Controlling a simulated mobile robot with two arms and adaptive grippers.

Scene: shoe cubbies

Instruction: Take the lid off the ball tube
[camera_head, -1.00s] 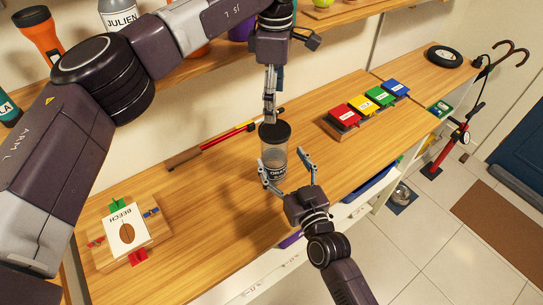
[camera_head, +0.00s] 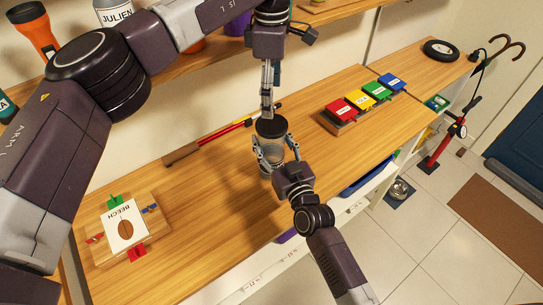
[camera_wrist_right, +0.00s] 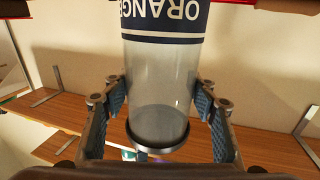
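The ball tube (camera_head: 270,148) stands upright on the wooden bench top, clear grey with a dark lid (camera_head: 271,127) on its top. The right wrist view shows its clear wall and dark "ORANGE" label (camera_wrist_right: 165,18) upside down. My right gripper (camera_head: 275,150) has its fingers on either side of the tube; in the right wrist view its pads (camera_wrist_right: 160,100) lie against both sides of the clear wall. My left gripper (camera_head: 266,115) points down with its tips at the lid's far edge. Its fingers line up edge-on, so their opening is hidden.
A rack of coloured blocks (camera_head: 355,105) stands to the right, and a board with a "BEECH" card (camera_head: 124,227) to the left. An upper shelf (camera_head: 210,48) runs behind.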

